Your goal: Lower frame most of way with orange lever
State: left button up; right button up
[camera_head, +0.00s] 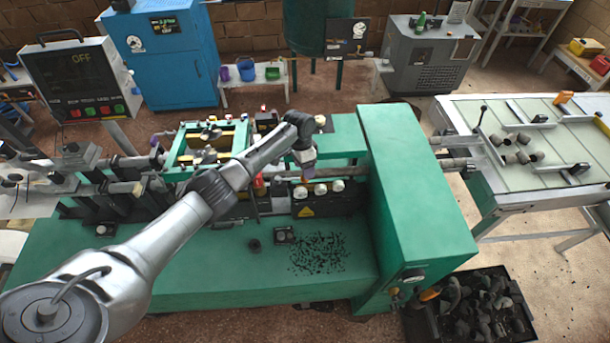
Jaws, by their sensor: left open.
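The green frame (176,150) with a yellow inside sits on the green machine (330,283), left of the tall green housing. My left arm reaches in from the lower left. Its open gripper (306,172) points down just above the row of pale round knobs on the machine's front. A small orange piece shows right at the fingertips; I cannot tell if it is the orange lever or whether the fingers touch it. A red-orange upright piece (259,184) stands left of the gripper, partly behind my arm. My right gripper is not in view.
The tall green housing (415,190) stands right of the gripper. A control box reading OFF (82,80) is at the left. A table with grey plugs (520,148) is at the right. A black crate of dark scraps (470,310) is on the floor. Dark crumbs lie on the machine's front deck.

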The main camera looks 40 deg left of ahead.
pick_arm(q)
notch_tip(320, 180, up, 9)
jog(key=a, duration=0.1)
jog(key=shift+w+a+b, duration=0.3)
jog(key=shift+w+b, duration=0.05)
jog(key=shift+b, duration=0.1)
jog(key=shift+f, duration=0.1)
dwell(0.4)
